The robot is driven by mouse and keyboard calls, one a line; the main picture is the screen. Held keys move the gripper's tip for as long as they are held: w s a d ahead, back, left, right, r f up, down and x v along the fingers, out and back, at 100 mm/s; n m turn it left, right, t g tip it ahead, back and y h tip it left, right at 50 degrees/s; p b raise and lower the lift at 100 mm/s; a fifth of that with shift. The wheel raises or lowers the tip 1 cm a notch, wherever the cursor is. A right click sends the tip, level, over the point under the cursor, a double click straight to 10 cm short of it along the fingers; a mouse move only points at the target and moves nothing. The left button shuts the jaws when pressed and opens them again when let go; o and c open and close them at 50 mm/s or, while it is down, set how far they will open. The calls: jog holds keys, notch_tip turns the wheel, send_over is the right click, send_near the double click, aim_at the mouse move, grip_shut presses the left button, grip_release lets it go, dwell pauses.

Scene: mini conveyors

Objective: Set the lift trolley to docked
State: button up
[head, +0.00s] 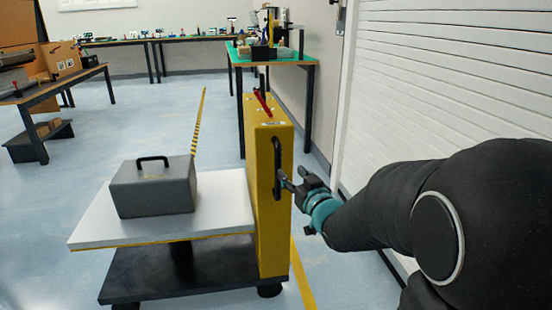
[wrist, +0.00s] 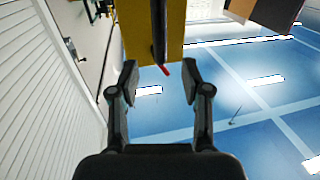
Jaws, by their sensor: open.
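The lift trolley has a tall yellow column (head: 272,190), a white platform (head: 225,212) and a dark base. A red lever (head: 262,104) lies at the column's top. A black slot or handle (head: 277,165) runs down its right-hand face. My gripper (head: 293,182) is open beside that face, close to the slot; contact cannot be told. In the wrist view the column (wrist: 140,35) is at the top, with a dark bar ending in a red tip (wrist: 164,70). The tip shows between the spread fingers (wrist: 160,85), with nothing gripped.
A grey toolbox (head: 155,187) with a black handle sits on the platform. A white shutter wall (head: 450,80) is close on the right. A green-topped table (head: 285,58) stands behind the trolley. A bench (head: 65,85) is at left; open floor lies between.

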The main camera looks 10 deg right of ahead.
aim_at(280, 161)
jog(key=w, duration=0.3)
jog(key=w+a, duration=0.1)
jog(key=w, duration=0.2)
jog(key=w+a, duration=0.1)
jog(key=w, duration=0.2)
jog(key=shift+w+p, duration=0.4)
jog(key=shift+c, duration=0.2)
grip_shut()
jog(key=shift+d, duration=0.1)
